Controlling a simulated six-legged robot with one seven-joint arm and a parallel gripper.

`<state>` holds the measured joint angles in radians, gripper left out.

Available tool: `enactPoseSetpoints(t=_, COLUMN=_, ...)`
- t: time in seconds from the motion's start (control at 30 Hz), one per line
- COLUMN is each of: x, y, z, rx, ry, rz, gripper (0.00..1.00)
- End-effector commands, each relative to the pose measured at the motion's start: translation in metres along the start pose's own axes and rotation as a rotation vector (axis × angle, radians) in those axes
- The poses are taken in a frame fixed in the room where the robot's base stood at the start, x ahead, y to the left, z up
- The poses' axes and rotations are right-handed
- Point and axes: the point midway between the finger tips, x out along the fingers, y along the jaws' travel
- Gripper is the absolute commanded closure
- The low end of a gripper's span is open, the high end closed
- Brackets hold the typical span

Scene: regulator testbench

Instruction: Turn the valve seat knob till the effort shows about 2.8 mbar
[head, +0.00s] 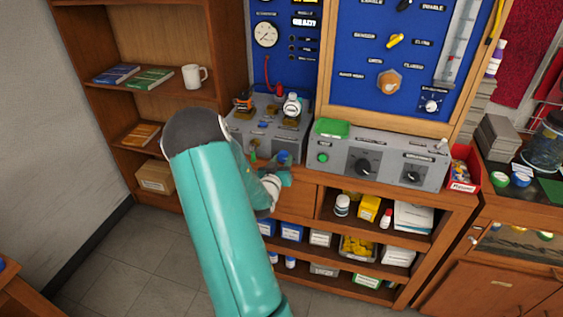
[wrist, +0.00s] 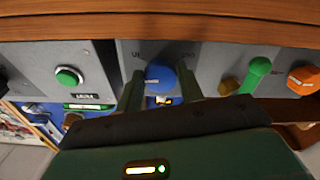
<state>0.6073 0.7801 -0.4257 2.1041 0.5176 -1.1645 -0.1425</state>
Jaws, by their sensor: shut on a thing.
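A round blue knob (wrist: 160,77) sits on a grey panel in the middle of the wrist view. It also shows in the head view (head: 284,156), at the front of the grey instrument box. My gripper (wrist: 161,86) has one finger on each side of the blue knob and is shut on it. In the head view my gripper (head: 277,172) is partly hidden by my teal arm.
In the wrist view a green button (wrist: 68,76) is to the left; a green lever (wrist: 257,72) and an orange knob (wrist: 303,79) are to the right. A wooden edge (wrist: 160,28) runs close along the top. A grey control box (head: 380,160) stands right in the head view.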

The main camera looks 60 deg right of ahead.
Motion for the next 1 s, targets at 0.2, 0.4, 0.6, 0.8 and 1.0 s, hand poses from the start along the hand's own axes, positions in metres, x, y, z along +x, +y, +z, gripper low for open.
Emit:
enactPoseSetpoints(t=0.2, x=-0.0002, y=-0.0004, z=-0.0002, rx=0.092, ry=0.000, rz=0.000, gripper=0.85)
enactPoseSetpoints(t=0.4, x=-0.0003, y=-0.0006, z=-0.0002, rx=0.118, ry=0.000, rz=0.000, gripper=0.85)
enactPoseSetpoints(t=0.6, x=-0.0003, y=-0.0006, z=-0.0002, rx=0.117, ry=0.000, rz=0.000, gripper=0.47)
enactPoseSetpoints(t=0.8, x=-0.0002, y=-0.0005, z=-0.0002, rx=0.116, ry=0.000, rz=0.000, gripper=0.41)
enactPoseSetpoints(t=1.0, x=-0.0043, y=-0.0007, z=-0.0003, rx=0.116, ry=0.000, rz=0.000, gripper=0.41)
